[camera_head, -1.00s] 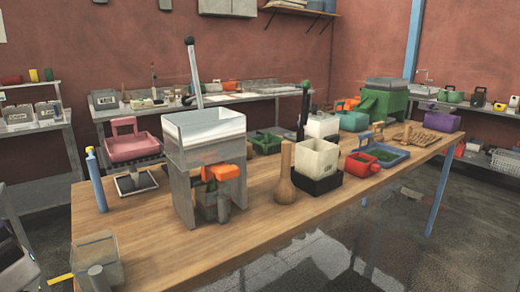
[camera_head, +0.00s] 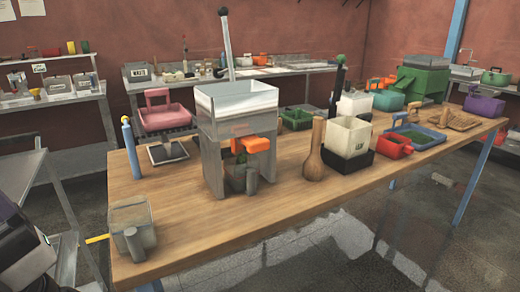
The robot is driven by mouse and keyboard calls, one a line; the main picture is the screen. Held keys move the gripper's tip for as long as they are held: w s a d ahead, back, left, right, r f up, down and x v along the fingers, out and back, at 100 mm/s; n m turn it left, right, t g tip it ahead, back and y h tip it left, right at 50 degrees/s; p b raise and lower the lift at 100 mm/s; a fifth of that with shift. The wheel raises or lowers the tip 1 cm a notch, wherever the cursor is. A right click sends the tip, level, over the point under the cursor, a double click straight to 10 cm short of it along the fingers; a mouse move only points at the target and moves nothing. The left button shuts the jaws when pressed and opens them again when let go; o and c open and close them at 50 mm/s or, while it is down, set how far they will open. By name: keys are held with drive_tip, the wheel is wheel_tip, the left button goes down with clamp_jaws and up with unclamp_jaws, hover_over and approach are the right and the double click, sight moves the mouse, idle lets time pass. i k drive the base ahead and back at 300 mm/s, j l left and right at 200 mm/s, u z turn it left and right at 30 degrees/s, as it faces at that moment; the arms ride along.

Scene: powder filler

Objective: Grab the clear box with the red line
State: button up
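A clear, greyish open box (camera_head: 131,214) stands on the near left corner of the wooden table (camera_head: 290,222). A grey cylinder (camera_head: 134,244) stands against its front side. I cannot make out a red line on this box at this size. The powder filler (camera_head: 212,160) stands behind it to the right, with a pale, see-through hopper (camera_head: 236,100) on top and orange parts (camera_head: 250,144) below. My gripper is not in view.
Bare tabletop lies in front of the filler. A yellow bar (camera_head: 97,239) sticks out left of the box.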

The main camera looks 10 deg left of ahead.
sight(242, 171)
drive_tip(key=j+z, duration=0.25)
drive_tip(key=z, duration=0.15)
drive_tip(key=i+j+z, duration=0.1)
drive_tip(key=j+z, duration=0.5)
drive_tip(key=z, duration=0.15)
drive_tip(key=i+j, duration=0.1)
drive_tip(key=j, duration=0.6)
drive_tip(key=i, duration=0.05)
